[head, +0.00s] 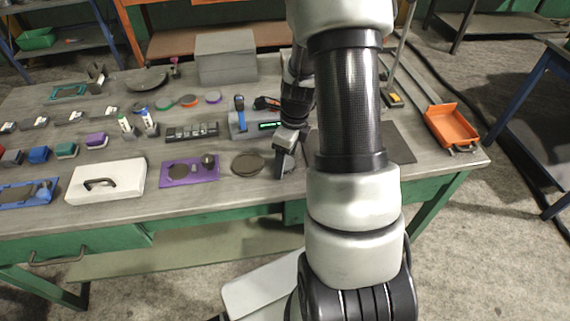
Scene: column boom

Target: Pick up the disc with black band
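A flat dark round disc (248,164) lies on the workbench, right of the purple tray; its rim looks dark, but a black band cannot be made out for sure. Three smaller grey discs lie farther back: one with a green rim (165,103), one with an orange rim (190,100) and one with a purple-blue rim (213,97). My gripper (281,168) points down just right of the dark disc, apart from it in the picture. Its fingers are small and seen edge-on, so their opening is unclear. My arm hides part of the bench behind it.
The purple tray (212,178) holds a dark round piece and a knob. A white case (110,185) with a black handle stands left of it. A black-keyed strip (192,132) and a grey device (243,124) stand behind. An orange bin (451,126) stands at the right end.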

